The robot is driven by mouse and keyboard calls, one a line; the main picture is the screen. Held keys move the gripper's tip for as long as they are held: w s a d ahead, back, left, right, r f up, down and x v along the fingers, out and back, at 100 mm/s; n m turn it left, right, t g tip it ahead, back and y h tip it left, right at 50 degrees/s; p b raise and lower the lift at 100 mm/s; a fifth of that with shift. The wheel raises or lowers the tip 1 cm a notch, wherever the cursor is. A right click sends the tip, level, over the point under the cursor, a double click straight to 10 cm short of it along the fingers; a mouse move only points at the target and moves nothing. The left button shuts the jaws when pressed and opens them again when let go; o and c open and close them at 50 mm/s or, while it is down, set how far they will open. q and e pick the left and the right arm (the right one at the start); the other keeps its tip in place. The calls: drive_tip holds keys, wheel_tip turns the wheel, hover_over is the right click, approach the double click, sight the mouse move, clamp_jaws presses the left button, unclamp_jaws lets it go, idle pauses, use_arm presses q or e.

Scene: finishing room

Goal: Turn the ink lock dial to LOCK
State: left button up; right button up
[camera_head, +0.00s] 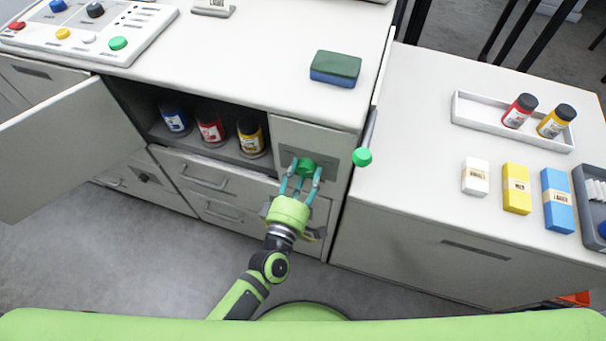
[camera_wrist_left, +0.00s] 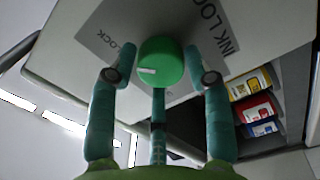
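The ink lock dial (camera_head: 306,166) is a round green knob on the grey front panel right of the open cupboard. In the left wrist view the dial (camera_wrist_left: 163,58) carries a short white mark at its left side. A LOCK label (camera_wrist_left: 122,52) is printed to the left of it and INK LOCK lettering (camera_wrist_left: 222,40) to the right. My left gripper (camera_head: 305,169) is at the dial, its teal fingers spread on either side of it. In the wrist view small gaps show between the fingertips and the dial, with another finger below. My right gripper is not in view.
Blue, red and yellow ink bottles (camera_head: 211,130) stand in the open cupboard; its door (camera_head: 70,145) swings out left. A green-tipped lever (camera_head: 362,156) sticks out right of the dial. A sponge (camera_head: 335,68) lies on the counter above. A white tray (camera_head: 470,112) holds bottles at right.

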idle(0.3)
use_arm(q)
drive_tip(key=v, duration=1.2)
drive_tip(key=s+a+f+m+g+y, duration=0.1)
drive_tip(key=s+a+f+m+g, duration=0.15)
drive_tip(key=f, duration=0.65)
drive_tip(key=s+a+f+m+g, duration=0.2)
drive_tip(key=f+m+g, duration=0.15)
drive_tip(key=f, duration=0.45)
drive_tip(key=s+a+f+m+g+y, duration=0.1)
drive_tip(key=s+a+f+m+g, duration=0.15)
drive_tip(key=f, duration=0.65)
drive_tip(key=s+a+f+m+g+y, duration=0.1)
drive_tip(key=s+a+f+m+g, duration=0.2)
drive_tip(key=s, duration=0.6)
drive_tip(key=s+a+f+m+g+y, duration=0.2)
drive_tip(key=s+a+f+m+g, duration=0.1)
drive_tip(key=s+a+f, duration=0.5)
wheel_tip(320, 180, down, 2)
drive_tip(key=shift+s+a+g+y, duration=0.3)
drive_tip(key=shift+s+g, duration=0.55)
drive_tip(key=shift+s, duration=0.1)
drive_tip(key=shift+c, duration=0.4)
